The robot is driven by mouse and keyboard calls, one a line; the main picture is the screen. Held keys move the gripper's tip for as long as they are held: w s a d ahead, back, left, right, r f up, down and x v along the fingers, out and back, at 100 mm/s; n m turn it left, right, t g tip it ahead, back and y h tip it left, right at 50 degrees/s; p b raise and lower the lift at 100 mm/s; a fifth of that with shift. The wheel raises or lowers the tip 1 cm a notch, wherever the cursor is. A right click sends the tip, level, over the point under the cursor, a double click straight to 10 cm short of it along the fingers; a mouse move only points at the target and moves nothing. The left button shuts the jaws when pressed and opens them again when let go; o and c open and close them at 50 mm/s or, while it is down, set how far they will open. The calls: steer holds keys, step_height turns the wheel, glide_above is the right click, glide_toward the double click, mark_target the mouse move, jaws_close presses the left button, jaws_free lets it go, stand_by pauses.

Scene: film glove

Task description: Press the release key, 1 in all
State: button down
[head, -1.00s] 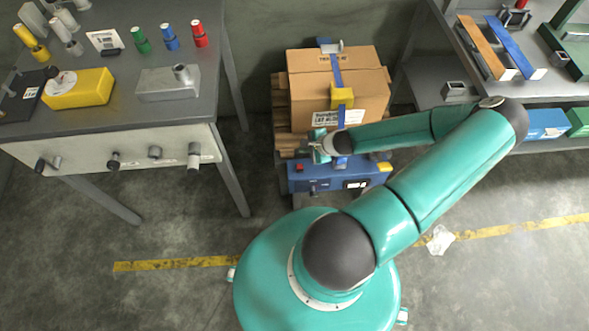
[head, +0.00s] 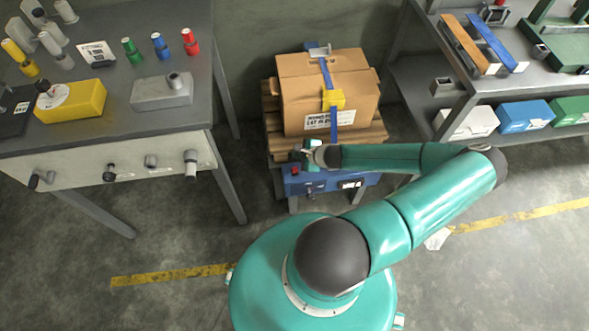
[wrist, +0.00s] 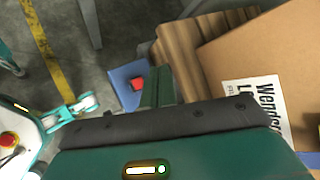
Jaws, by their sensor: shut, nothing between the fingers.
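A blue unit (head: 330,183) stands in front of the pallet with the carton. A small red key (head: 295,170) sits at its left end. The red key also shows in the wrist view (wrist: 137,84), on the blue top. My gripper (head: 308,155) is shut and empty, just behind and right of the red key in the head view. In the wrist view its shut fingers (wrist: 158,88) appear right beside the key; a gap in height cannot be judged. My forearm hides part of the unit's top. No lettering on the key is readable.
A strapped carton (head: 300,90) stands on a wooden pallet (head: 272,125) behind the unit. A grey bench (head: 60,140) is at left, with a yellow box (head: 70,101) on it. A shelf (head: 430,105) with bins is at right. Open floor lies in front.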

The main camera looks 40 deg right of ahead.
mark_target(297, 171)
steer(key=shift+a+f, duration=0.1)
steer(key=shift+f, duration=3.6)
steer(key=shift+f, duration=0.4)
steer(key=shift+f, duration=0.5)
steer(key=shift+r, duration=0.95)
steer(key=shift+r, duration=0.1)
steer(key=shift+r, duration=2.4)
